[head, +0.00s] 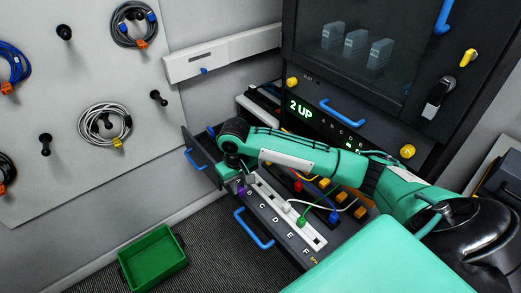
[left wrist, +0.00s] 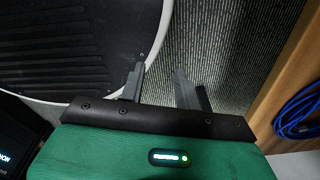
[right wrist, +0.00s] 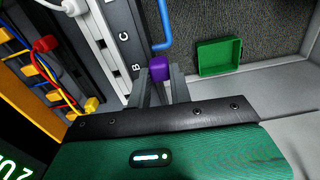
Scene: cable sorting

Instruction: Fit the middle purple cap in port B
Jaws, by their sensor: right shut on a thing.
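A purple cap (right wrist: 158,69) sits between the fingertips of my right gripper (right wrist: 160,82), which is shut on it. In the head view the purple cap (head: 241,191) shows just below my right gripper (head: 240,178), beside the letter B at the left end of the white port strip (head: 264,196). The opening of port B is hidden, and I cannot tell whether the cap touches it. The right wrist view shows the letter B (right wrist: 137,67) just left of the cap. My left gripper (left wrist: 162,78) is open and empty above the floor.
Red, white, green and blue cable plugs, such as the green one (head: 301,222), lie on or near the strip. Yellow connectors (head: 324,182) stand behind. Blue handles (head: 253,229) edge the drawer. A green bin (head: 152,258) is on the floor. Coiled cables (head: 104,127) hang on the wall board.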

